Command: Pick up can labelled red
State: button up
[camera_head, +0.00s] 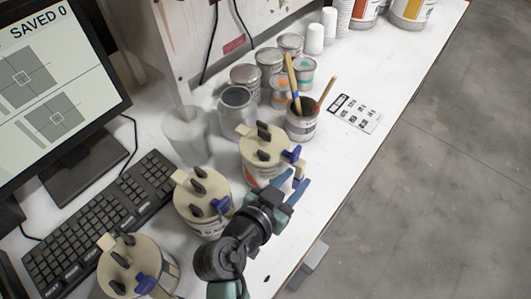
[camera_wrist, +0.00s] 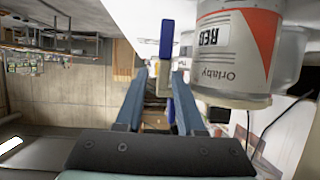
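The can labelled red (camera_head: 262,172) stands on the white counter, with a beige lid, black knobs and a blue handle (camera_head: 291,153) on its right side. In the wrist view the can (camera_wrist: 237,50) shows its "RED" label upside down, with an orange-red patch. My gripper (camera_head: 299,189) is close to the can's right side. In the wrist view my gripper (camera_wrist: 163,75) is open, with the upright blue handle (camera_wrist: 167,38) lined up between its fingers. A gap shows on each side of the handle.
Two similar lidded cans, one in the middle (camera_head: 203,215) and one at lower left (camera_head: 138,268), stand near my arm. A brush pot (camera_head: 301,124) and several small tins are behind. A keyboard (camera_head: 98,222) lies left. The counter's right edge borders open floor.

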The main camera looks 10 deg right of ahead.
aim_at(306, 165)
jog(key=x, duration=0.2)
jog(key=p+x, duration=0.1)
jog(key=x, duration=0.1)
jog(key=p+x, duration=0.1)
jog(key=x, duration=0.1)
jog(key=shift+w+r, duration=0.25)
jog(key=shift+w+d+f, duration=0.2)
jog(key=shift+w+f, duration=0.05)
grip_shut()
dwell(1.0)
jog(key=shift+w+r, duration=0.1)
jog(key=shift+r, duration=0.1)
